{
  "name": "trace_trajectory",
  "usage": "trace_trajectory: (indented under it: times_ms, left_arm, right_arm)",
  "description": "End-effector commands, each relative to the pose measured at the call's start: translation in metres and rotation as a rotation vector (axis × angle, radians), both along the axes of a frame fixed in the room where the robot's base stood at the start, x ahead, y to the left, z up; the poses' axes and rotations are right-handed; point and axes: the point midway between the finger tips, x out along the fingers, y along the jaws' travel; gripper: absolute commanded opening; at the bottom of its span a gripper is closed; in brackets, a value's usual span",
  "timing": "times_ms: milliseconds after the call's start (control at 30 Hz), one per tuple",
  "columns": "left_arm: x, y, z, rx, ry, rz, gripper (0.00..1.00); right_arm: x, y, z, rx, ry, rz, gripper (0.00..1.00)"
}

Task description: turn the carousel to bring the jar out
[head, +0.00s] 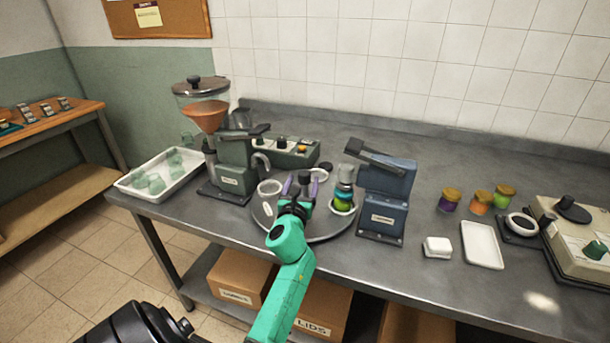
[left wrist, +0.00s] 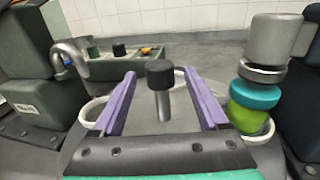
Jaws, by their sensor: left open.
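The carousel (head: 335,228) is a round grey turntable on the bench with white ring holders. A black knob on a grey post (left wrist: 160,78) rises from it; it also shows in the head view (head: 304,177). My left gripper (head: 302,186), with purple fingers, is open. Its fingers lie on either side of the knob in the left wrist view (left wrist: 160,80), with visible gaps. The jar (head: 343,199), green with a teal top, stands in a ring at the carousel's right; it also shows in the left wrist view (left wrist: 248,115). A grey metal head (left wrist: 274,38) is directly above it.
The blue press (head: 384,205) stands close at the carousel's right, the green grinder (head: 235,165) at its left. A control box (head: 290,152) is behind. A white tray (head: 483,245) and lidded jars (head: 481,202) sit farther right.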

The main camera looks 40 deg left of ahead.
Motion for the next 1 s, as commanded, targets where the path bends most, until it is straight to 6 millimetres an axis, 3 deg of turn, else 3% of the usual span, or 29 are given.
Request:
trace_trajectory:
  times_ms: [200, 467, 667, 1000]
  left_arm:
    - [0.027, 0.016, 0.0, -0.002, -0.001, 0.001, 0.77]
    - [0.029, 0.017, -0.001, -0.001, 0.0, 0.0, 0.77]
    - [0.028, 0.017, -0.001, -0.001, 0.0, 0.0, 0.0]
    - [0.028, 0.017, -0.001, -0.001, 0.0, 0.0, 0.0]
  right_arm:
    - [0.005, 0.0, -0.002, 0.001, -0.008, 0.0, 0.5]
    - [0.005, 0.001, -0.001, 0.001, -0.008, 0.0, 0.5]
    - [0.005, 0.002, -0.002, 0.003, -0.009, -0.001, 0.5]
    - [0.005, 0.003, -0.002, 0.004, -0.008, -0.001, 0.5]
